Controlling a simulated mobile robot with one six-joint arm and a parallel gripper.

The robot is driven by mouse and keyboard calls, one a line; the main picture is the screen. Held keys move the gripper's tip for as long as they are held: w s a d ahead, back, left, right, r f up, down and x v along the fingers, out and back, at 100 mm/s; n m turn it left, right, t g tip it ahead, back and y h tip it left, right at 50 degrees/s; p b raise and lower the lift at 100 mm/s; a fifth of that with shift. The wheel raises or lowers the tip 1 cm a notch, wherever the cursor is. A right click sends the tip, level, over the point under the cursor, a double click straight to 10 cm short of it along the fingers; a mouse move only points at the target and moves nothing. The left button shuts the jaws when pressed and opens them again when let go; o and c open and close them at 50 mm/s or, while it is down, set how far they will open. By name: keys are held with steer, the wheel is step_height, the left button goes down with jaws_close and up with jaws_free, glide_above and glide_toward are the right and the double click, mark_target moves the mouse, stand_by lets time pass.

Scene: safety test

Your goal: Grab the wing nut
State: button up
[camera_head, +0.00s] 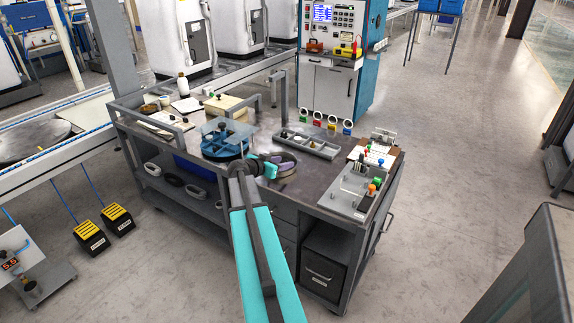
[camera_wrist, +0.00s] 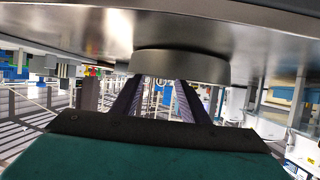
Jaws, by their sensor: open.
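I cannot make out the wing nut in either view; it may be too small or hidden. My gripper (camera_head: 270,167) is over the workbench top (camera_head: 325,182), beside a grey-purple round piece (camera_head: 287,160) and just in front of a blue round fixture (camera_head: 222,148) with a clear plate above it. In the wrist view my gripper (camera_wrist: 157,88) has its two dark fingers apart, with nothing seen held between them. A grey disc-like piece (camera_wrist: 180,66) lies just beyond the fingertips, hiding part of what is behind. Whether they touch it, I cannot tell.
A grey compartment tray (camera_head: 318,151) with small parts lies behind my gripper. A grey panel with coloured knobs (camera_head: 347,193) stands at the right, near a clipboard (camera_head: 382,153). A beige box (camera_head: 228,106) and a metal post (camera_head: 283,95) stand farther back.

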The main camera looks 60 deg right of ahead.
mark_target(286, 161)
steer(key=shift+x, duration=1.65)
steer(key=c, duration=0.8)
